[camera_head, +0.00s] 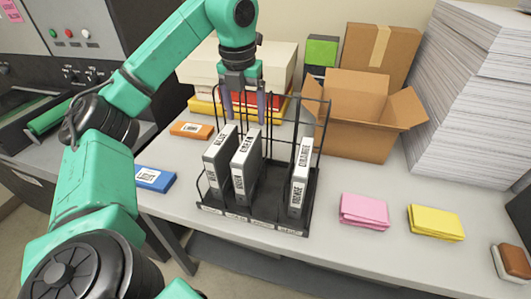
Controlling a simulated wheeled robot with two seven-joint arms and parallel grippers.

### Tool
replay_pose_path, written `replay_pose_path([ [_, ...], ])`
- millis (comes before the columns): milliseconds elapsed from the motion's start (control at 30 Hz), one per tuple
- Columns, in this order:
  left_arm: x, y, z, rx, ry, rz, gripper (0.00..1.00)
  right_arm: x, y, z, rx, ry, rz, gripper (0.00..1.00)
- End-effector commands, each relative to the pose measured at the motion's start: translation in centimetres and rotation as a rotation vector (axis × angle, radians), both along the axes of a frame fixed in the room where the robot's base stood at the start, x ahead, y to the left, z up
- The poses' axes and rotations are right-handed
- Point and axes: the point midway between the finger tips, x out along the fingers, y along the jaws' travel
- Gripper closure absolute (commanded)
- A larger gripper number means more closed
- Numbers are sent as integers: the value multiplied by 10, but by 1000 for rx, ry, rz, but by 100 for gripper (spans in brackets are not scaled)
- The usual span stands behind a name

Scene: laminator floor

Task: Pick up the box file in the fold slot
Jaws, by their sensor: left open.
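A black wire rack (268,222) stands on the table with several slots and small labels along its front edge. The labels are too small to read, so I cannot tell which slot is fold. Three dark box files with white printed spines stand upright in it: a left file (213,165), a second file (241,172) beside it, and a right file (298,188). A gap separates the second and right files. My left gripper (244,110) is open and empty, pointing down above and behind the two left files, apart from them. My right gripper is not in view.
An open cardboard box (355,138) and a tall paper stack (465,95) stand behind right. Pink (364,210) and yellow (435,223) packs lie right of the rack. An orange box (191,130) and a blue box (154,179) lie left. Rack wires rise near my gripper.

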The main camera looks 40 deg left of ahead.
Motion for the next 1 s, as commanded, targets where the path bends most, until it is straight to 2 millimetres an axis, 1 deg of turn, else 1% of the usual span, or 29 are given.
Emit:
replay_pose_path([
  [67, 0, 0, -5, -1, 0, -1, 20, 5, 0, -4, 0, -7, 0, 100],
  [133, 1, 0, -20, 0, 2, -2, 20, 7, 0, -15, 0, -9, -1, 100],
  [167, 2, 0, -28, -2, 3, -2, 20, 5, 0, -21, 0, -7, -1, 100],
  [267, 4, 1, -57, -1, 5, -2, 20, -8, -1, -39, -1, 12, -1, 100],
  [333, 5, 3, -64, 2, 5, -1, 20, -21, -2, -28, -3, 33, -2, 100],
  [433, 8, 3, -83, 0, 2, -2, 20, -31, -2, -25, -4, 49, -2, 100],
  [567, 8, 4, -98, -1, 2, -1, 20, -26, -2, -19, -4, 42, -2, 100],
  [700, 7, 6, -122, 0, 4, -2, 20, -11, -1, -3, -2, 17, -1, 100],
  [800, 9, 6, -140, -1, 2, -3, 20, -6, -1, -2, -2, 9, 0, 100],
  [900, 10, 6, -145, -1, -1, -3, 20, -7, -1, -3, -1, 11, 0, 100],
  [1000, 10, 6, -145, -2, -2, -2, 20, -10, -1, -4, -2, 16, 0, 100],
])
